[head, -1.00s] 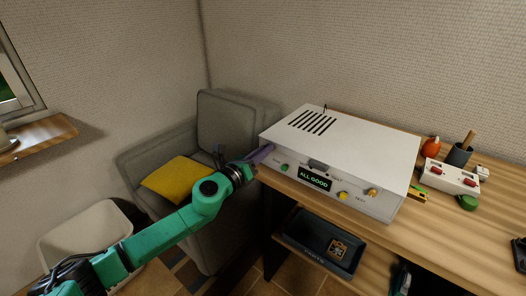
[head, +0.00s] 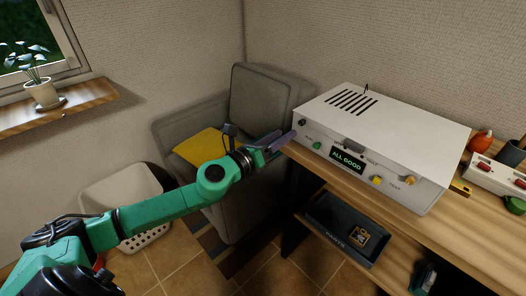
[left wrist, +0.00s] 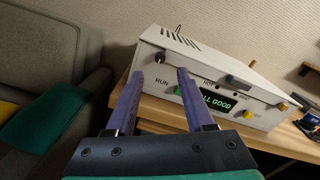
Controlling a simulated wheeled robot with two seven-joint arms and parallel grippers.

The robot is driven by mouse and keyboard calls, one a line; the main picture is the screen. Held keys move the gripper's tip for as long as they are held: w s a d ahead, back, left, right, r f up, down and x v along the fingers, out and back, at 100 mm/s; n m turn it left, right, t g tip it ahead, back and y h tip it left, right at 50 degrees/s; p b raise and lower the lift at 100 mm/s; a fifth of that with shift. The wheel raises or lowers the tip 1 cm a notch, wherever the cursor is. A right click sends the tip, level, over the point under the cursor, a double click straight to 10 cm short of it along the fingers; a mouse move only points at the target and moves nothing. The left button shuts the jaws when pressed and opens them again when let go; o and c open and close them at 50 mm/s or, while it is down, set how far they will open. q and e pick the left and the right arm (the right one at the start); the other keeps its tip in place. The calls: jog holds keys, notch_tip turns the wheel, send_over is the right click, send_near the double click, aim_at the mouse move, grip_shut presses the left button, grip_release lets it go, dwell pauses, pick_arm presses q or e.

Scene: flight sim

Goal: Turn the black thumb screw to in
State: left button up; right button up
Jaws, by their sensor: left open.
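The black thumb screw (head: 302,122) is a small dark knob at the left end of the front panel of the white box (head: 400,126). In the left wrist view the thumb screw (left wrist: 160,57) appears between and beyond my fingertips. My left gripper (head: 283,138) is open and empty, its two purple fingers (left wrist: 160,75) pointing at the panel's left end. The fingers look apart from the screw; the exact gap is hard to tell. The box's display (head: 347,161) reads ALL GOOD. My right gripper is not in view.
The panel also has a green button (head: 317,146), a yellow knob (head: 376,180) and a brass knob (head: 409,180). The box stands on a wooden desk (head: 470,209). A dark tray (head: 330,235) is on the shelf below. A grey armchair (head: 258,105) stands left of the desk.

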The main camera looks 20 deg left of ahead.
pick_arm(q)
jog(key=b+v, duration=0.2)
jog(key=v, duration=0.6)
dwell(0.4)
